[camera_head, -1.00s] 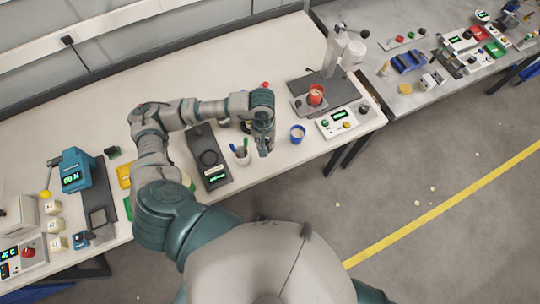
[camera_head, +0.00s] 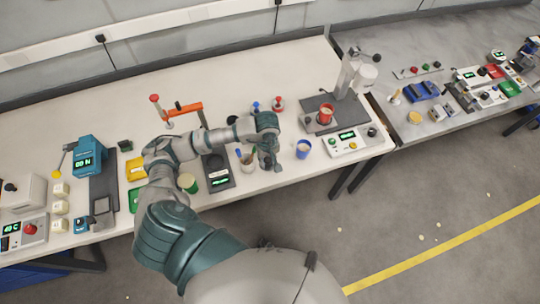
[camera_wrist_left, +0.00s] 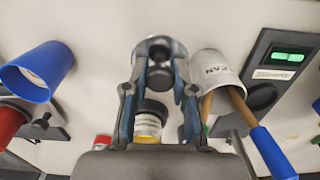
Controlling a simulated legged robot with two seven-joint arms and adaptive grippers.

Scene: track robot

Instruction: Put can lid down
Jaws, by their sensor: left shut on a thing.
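My left gripper (camera_head: 268,162) is over the front part of the white bench, between the pen cup and the blue cup. In the left wrist view my gripper (camera_wrist_left: 159,75) is shut on a small dark round piece (camera_wrist_left: 160,78), seemingly the can lid's knob. The pen cup (camera_wrist_left: 215,68) is close beside the fingers there. A green can (camera_head: 187,183) with a pale top stands left of the scale. My right gripper is out of view.
A dark scale (camera_head: 219,178) lies left of the gripper. A stand with a red cup (camera_head: 326,113) and a control box (camera_head: 345,141) are to the right. Small bottles (camera_head: 278,104) and an orange clamp (camera_head: 180,110) stand behind. The bench's back middle is clear.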

